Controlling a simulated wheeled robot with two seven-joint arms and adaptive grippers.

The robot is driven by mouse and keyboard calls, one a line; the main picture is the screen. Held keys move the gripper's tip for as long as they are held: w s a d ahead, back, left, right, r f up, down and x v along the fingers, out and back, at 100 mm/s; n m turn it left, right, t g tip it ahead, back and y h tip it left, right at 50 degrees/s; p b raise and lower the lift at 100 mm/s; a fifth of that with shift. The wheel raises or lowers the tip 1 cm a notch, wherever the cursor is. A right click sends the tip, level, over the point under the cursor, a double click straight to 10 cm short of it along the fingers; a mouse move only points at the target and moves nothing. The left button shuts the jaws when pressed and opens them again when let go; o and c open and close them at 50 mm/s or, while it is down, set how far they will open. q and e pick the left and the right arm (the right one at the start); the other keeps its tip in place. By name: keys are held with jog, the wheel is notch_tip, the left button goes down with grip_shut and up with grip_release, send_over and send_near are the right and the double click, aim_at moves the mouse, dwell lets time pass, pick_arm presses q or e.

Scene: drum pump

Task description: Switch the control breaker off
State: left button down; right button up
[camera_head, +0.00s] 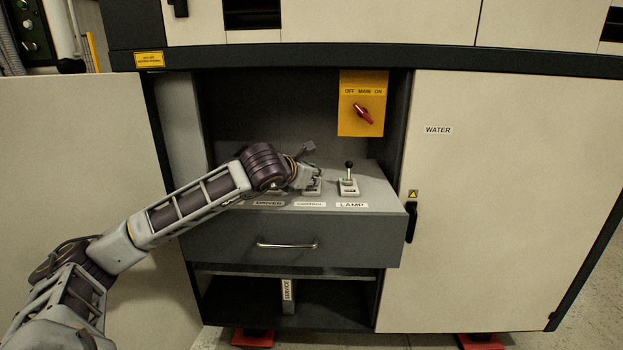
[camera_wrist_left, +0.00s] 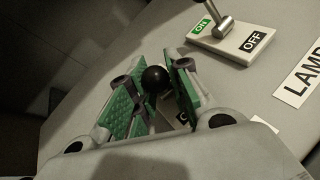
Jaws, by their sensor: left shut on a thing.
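My left gripper (camera_head: 308,178) is at the control breaker on top of the grey drawer unit, above the CONTROL label (camera_head: 310,204). In the left wrist view, the control breaker's black ball knob (camera_wrist_left: 155,78) sits between the green finger pads of my left gripper (camera_wrist_left: 154,92). The gripper is shut on this lever. Its base plate (camera_wrist_left: 181,119) is mostly hidden by the fingers, so I cannot tell whether the lever stands at ON or OFF. My right gripper is not in view.
The lamp breaker (camera_head: 348,184) stands just right of my gripper; its lever (camera_wrist_left: 222,25) leans towards ON. My arm hides the driver breaker. A yellow panel (camera_head: 362,125) with a red MAIN switch (camera_head: 363,113) hangs behind. A WATER door (camera_head: 500,200) borders the right.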

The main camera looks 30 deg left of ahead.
pick_arm(q)
jog(key=shift+f, duration=0.1)
dwell(0.3)
jog(key=c, duration=1.6)
grip_release()
jog(key=shift+s, duration=0.1)
jog(key=shift+v, duration=1.5)
jog(key=shift+s+a+r, duration=0.15)
jog(key=shift+s+r, duration=0.15)
jog(key=shift+s, duration=0.45)
jog(key=shift+s+d+r, duration=0.3)
jog(key=shift+s+r, duration=0.05)
jog(key=shift+s, duration=0.2)
